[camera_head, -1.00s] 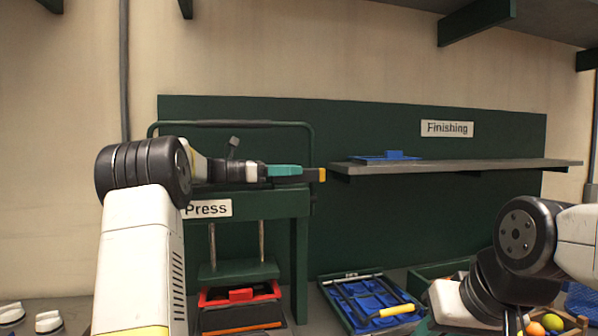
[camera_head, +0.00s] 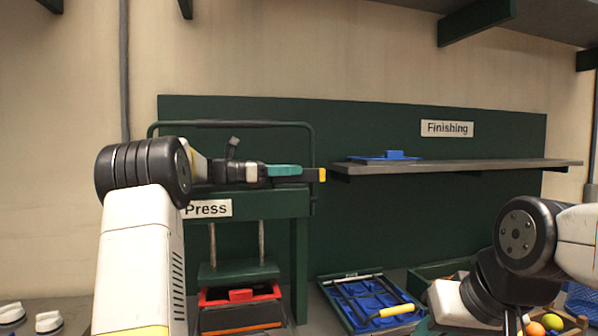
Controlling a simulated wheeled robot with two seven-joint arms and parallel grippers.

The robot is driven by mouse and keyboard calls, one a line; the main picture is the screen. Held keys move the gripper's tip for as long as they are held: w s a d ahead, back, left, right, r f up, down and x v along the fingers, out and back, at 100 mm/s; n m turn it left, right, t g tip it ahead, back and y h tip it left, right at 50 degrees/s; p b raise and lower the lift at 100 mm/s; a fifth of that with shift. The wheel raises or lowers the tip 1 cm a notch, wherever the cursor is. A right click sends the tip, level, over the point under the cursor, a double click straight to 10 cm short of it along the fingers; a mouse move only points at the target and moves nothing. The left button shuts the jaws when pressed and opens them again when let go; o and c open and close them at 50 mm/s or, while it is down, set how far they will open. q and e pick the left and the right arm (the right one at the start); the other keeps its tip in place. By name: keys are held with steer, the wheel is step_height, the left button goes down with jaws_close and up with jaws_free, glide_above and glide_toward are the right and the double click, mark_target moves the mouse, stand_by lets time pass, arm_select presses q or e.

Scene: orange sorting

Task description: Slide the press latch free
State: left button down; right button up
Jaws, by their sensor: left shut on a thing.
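The press latch (camera_head: 322,175) is a dark bar with a yellow end at the right end of the green press top. My left gripper (camera_head: 298,171) reaches it from the left, level with the press top. Its teal fingers are shut on the latch, just left of the yellow end. The fingers hide part of the bar. The green press (camera_head: 300,250) carries a "Press" sign, and my left arm covers its left part. My right arm comes in at the lower right, and its gripper does not show clearly.
A red and black tray (camera_head: 240,295) sits under the press plate. A tray with blue inserts and a yellow-handled tool (camera_head: 397,310) lies to its right. The Finishing shelf (camera_head: 480,166) holds a blue piece (camera_head: 395,155). Oranges (camera_head: 551,321) are at lower right.

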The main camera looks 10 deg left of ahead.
arm_select(q)
steer(key=shift+v, duration=2.65)
steer(key=c, duration=1.2)
jaws_free()
steer(key=shift+a, duration=0.2)
steer(key=shift+c, duration=0.2)
steer(key=shift+d, duration=0.1)
